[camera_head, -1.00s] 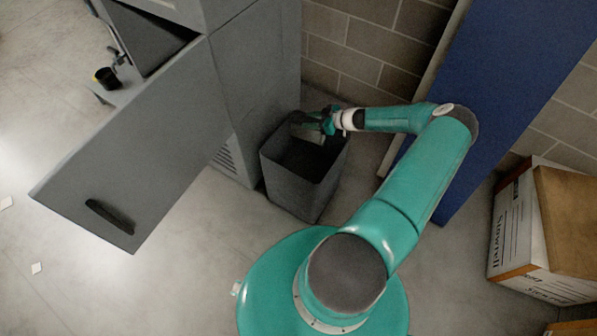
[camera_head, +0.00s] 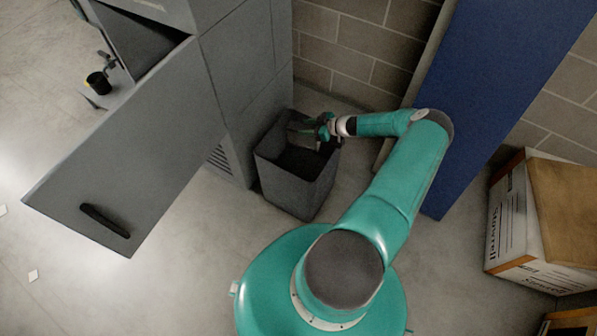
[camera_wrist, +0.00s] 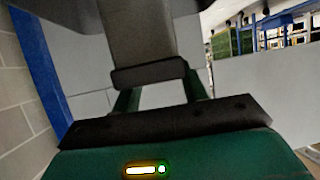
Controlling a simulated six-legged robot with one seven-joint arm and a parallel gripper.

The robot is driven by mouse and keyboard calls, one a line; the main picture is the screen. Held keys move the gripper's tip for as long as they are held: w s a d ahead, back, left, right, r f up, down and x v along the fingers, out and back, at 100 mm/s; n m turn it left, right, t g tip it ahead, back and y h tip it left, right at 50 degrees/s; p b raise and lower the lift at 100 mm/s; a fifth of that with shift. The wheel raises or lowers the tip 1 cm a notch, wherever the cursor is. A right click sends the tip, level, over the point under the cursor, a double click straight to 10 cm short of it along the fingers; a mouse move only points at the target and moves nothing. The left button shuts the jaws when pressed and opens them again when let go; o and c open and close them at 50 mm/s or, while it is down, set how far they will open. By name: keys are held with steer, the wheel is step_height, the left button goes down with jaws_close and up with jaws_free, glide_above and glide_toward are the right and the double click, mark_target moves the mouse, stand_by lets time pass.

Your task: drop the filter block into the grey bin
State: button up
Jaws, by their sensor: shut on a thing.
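The grey bin (camera_head: 292,190) stands on the floor against the grey cabinet, its top open and its inside dark. My gripper (camera_head: 312,132) is over the bin's opening, near its back right rim. In the wrist view my gripper (camera_wrist: 155,95) is shut on the filter block (camera_wrist: 143,35), a dark grey block that reaches up between the fingers. In the head view the filter block (camera_head: 300,134) is small and dark against the bin's inside, and its lower edge is hard to make out.
A grey cabinet (camera_head: 235,85) with its door (camera_head: 130,160) swung open stands left of the bin. A blue panel (camera_head: 500,80) stands behind my arm. A carton (camera_head: 545,215) lies at the right. The floor in front of the bin is clear.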

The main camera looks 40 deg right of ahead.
steer(key=o, duration=1.4)
steer(key=v, duration=1.3)
steer(key=shift+s+d+r, duration=0.15)
steer(key=shift+s, duration=0.2)
steer(key=shift+w+r, duration=0.1)
